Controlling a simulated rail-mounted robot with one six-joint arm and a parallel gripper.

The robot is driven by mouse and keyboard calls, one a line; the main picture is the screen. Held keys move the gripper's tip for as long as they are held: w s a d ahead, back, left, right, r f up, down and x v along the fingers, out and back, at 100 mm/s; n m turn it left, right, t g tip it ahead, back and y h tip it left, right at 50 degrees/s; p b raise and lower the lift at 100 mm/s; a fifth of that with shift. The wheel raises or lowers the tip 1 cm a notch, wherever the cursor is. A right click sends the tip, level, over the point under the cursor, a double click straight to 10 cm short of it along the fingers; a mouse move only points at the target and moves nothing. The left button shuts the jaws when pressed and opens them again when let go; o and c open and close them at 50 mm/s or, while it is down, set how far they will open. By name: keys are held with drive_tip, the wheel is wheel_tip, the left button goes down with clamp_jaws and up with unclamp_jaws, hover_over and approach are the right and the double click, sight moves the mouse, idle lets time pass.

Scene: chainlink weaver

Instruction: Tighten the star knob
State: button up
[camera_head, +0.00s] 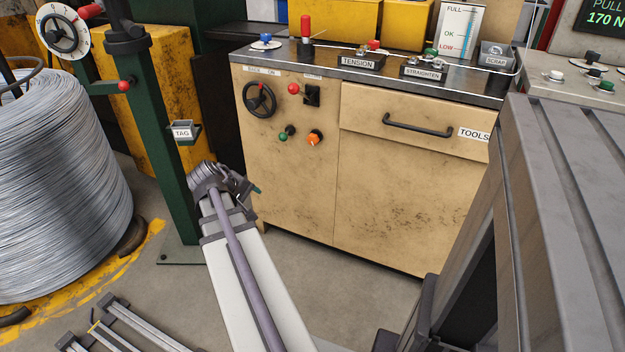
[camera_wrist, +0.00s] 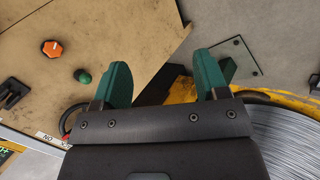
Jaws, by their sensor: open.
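An orange lobed knob (camera_head: 315,137) sits on the tan cabinet front, right of a small green knob (camera_head: 283,136). A blue knob (camera_head: 266,40) with a white base stands on the bench top at the back left. I cannot tell for certain which of these is the star knob. My gripper (camera_head: 254,190) is in front of the cabinet, below and left of the orange knob. In the wrist view my gripper (camera_wrist: 164,80) has its green fingers apart with nothing between them. The orange knob (camera_wrist: 52,48) and green knob (camera_wrist: 82,76) show left of the fingers there.
A black handwheel (camera_head: 260,99) and a red-tipped lever (camera_head: 294,89) are on the cabinet's upper left. A green post (camera_head: 168,190) with a TAG holder (camera_head: 183,131) stands left of my arm. A wire coil (camera_head: 55,190) is farther left. A drawer handle (camera_head: 417,126) juts out at right.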

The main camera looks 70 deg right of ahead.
drive_tip(key=s+d+f+n+g+h+b, duration=0.1)
drive_tip(key=s+d+f+n+h+b, duration=0.2)
drive_tip(key=d, duration=0.5)
drive_tip(key=s+d+f+n+g+h+b, duration=0.1)
drive_tip(key=s+d+f+n+h+b, duration=0.1)
drive_tip(key=s+d+f+b, duration=0.45)
drive_tip(key=n+t+h+p, duration=0.1)
drive_tip(key=n+t+h, duration=0.35)
drive_tip(key=n, duration=1.15)
approach(311, 142)
drive_tip(key=f+g+h, duration=0.1)
drive_tip(key=g+h, duration=0.1)
drive_tip(key=shift+y, duration=0.25)
drive_tip(key=d, duration=1.1)
drive_tip(key=shift+w+d+f, duration=0.1)
drive_tip(key=shift+w, duration=0.05)
drive_tip(key=c, duration=0.9)
